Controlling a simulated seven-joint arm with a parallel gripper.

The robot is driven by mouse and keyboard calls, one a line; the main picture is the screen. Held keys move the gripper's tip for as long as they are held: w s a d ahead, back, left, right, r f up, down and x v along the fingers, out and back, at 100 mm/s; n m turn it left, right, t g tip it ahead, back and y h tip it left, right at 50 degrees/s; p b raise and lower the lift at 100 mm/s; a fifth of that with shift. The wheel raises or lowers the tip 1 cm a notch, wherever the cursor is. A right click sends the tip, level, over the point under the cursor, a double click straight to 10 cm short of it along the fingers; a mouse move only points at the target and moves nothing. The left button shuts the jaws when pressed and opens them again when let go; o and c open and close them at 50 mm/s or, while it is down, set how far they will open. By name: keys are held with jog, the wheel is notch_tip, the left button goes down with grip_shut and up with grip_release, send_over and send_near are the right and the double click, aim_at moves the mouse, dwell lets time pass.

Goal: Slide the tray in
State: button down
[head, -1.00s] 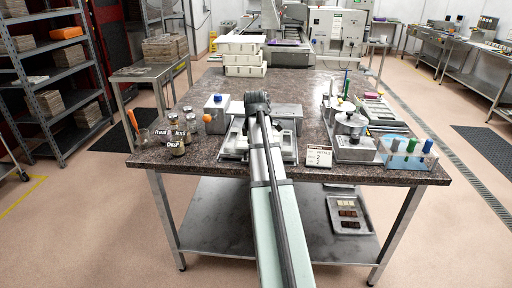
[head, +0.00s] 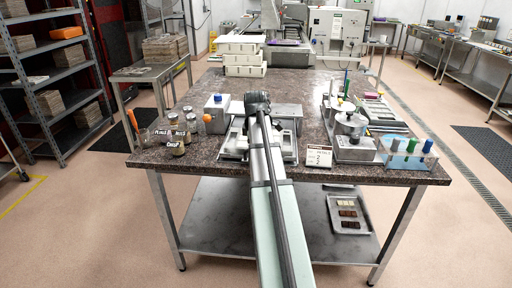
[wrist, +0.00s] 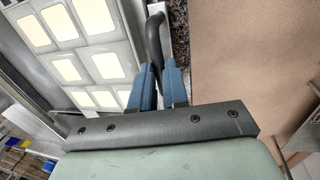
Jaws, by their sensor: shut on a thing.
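In the wrist view my gripper (wrist: 159,80) has its blue fingers closed on a black curved handle (wrist: 154,38). The handle is at the edge of a grey tray (wrist: 126,45) with several cream-coloured squares in its pockets. In the head view the pale grey tray (head: 236,143) is at the middle of the table near its front edge. My arm lies across it and hides its middle, the handle and the gripper's fingers. A grey metal housing (head: 288,110) stands just behind the tray. I cannot tell how far the tray is inside it.
White boxes (head: 243,58) are stacked behind.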

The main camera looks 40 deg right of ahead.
jog(key=w+d, duration=1.3)
jog(key=shift+w+d, duration=0.4)
jog(key=c, duration=1.4)
grip_release()
jog(key=shift+d, duration=0.1)
jog(key=shift+o, duration=1.4)
notch_tip(320, 180, up, 14)
jog(key=s+a, duration=0.2)
jog(key=shift+f, duration=0.2)
jog(key=shift+a, duration=0.15)
